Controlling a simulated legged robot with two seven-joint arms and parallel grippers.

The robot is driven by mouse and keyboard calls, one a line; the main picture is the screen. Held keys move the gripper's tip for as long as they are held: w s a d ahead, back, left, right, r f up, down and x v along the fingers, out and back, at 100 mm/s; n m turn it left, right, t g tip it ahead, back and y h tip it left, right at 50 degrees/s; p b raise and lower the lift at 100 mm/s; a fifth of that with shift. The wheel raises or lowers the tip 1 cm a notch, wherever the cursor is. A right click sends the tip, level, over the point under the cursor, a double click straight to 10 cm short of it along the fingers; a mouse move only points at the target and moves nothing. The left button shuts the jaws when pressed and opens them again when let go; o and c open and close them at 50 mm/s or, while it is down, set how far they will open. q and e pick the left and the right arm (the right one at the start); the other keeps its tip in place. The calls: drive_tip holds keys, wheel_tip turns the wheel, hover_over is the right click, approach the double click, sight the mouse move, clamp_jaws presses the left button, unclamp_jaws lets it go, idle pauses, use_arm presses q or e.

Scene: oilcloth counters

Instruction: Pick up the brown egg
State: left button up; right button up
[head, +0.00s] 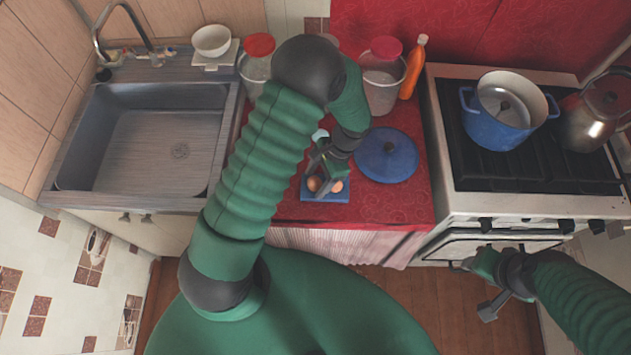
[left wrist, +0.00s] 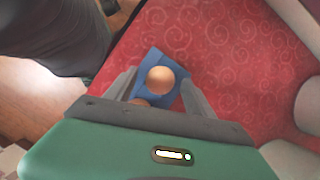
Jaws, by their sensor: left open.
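Two brownish eggs, one at the left (head: 314,184) and one at the right (head: 337,186), sit on a small blue tray (head: 325,198) on the red counter. I cannot tell their shades well apart. My left gripper (head: 326,172) is open just above them. In the left wrist view one brown egg (left wrist: 160,80) lies between the spread fingers, with no clear contact. A second egg (left wrist: 139,102) is mostly hidden behind the gripper body, and the blue tray (left wrist: 150,60) shows beyond. My right gripper (head: 477,288) is away by the oven front; its opening is unclear.
A blue lid (head: 387,155) lies right of the tray. Jars with red lids (head: 383,85) and an orange bottle (head: 413,68) stand behind. A sink (head: 150,140) is at left; a stove with a blue pot (head: 495,128) and kettle (head: 597,122) is at right.

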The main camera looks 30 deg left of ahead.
use_arm(q)
drive_tip(key=shift+a, duration=0.3)
drive_tip(key=c, duration=0.4)
drive_tip(key=shift+d+r, duration=0.1)
drive_tip(key=shift+d, duration=0.15)
drive_tip(key=c, duration=0.4)
drive_tip(key=shift+d, duration=0.15)
drive_tip(key=shift+c, duration=0.2)
